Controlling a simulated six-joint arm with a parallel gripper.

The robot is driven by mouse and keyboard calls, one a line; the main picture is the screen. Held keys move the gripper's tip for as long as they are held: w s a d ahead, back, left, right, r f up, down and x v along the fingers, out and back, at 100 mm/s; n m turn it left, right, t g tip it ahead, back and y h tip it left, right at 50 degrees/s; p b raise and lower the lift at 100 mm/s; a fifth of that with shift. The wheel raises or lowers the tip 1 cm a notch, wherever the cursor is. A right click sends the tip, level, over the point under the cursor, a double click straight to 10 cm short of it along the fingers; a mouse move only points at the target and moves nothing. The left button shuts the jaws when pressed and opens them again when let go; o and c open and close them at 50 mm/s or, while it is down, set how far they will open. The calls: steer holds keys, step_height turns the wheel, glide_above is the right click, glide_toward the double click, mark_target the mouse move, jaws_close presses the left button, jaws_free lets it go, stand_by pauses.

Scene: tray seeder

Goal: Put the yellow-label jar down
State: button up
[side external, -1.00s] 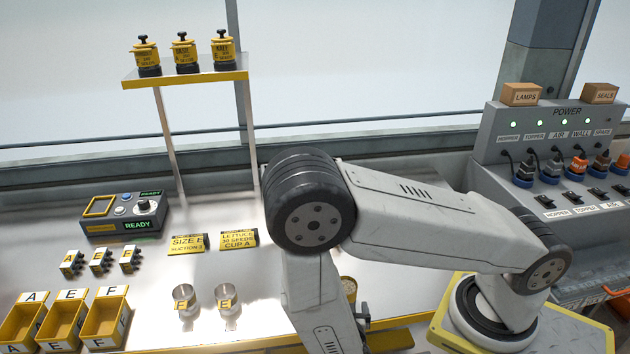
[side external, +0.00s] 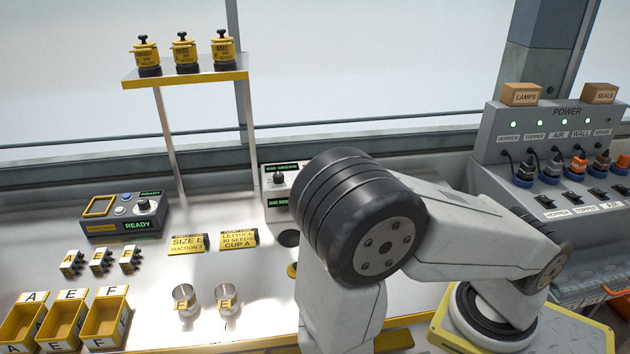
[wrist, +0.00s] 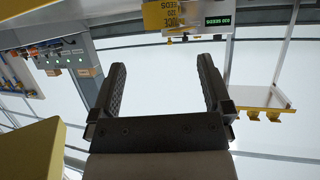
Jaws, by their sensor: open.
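In the wrist view, my gripper (wrist: 161,68) is open, its two dark fingers apart with nothing between them. Past the fingertips, at the upper edge, is a yellow label (wrist: 160,15) with upside-down print including "SEEDS". It looks like the yellow-label jar, cut off by the frame and apart from my fingers; what it rests on is out of view. In the side view, my gripper is hidden by my arm. A small yellow edge (side external: 292,270) shows left of my arm; I cannot tell if it is the jar.
Several similar yellow jars stand on the shelf (side external: 186,80). A power panel (side external: 560,150) stands right.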

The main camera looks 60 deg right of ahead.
stand_by(0.4)
steer(key=w+a+r+n+g+y, duration=0.1)
steer(key=w+a+r+n+y, duration=0.15)
steer(key=w+y, duration=0.35)
steer(key=w+a+r+n+y, duration=0.1)
steer(key=w+r+n+y, duration=0.2)
steer(key=w+y, duration=0.25)
steer(key=s+d+r+n+g, duration=0.1)
steer(key=s+d+r+n, duration=0.1)
steer(key=d, duration=0.4)
steer(key=s+d+r+n+g, duration=0.2)
steer(key=d+r+n, duration=0.2)
steer(key=d+r, duration=0.1)
steer(key=shift+s+d, duration=0.25)
steer(key=shift+d, duration=0.2)
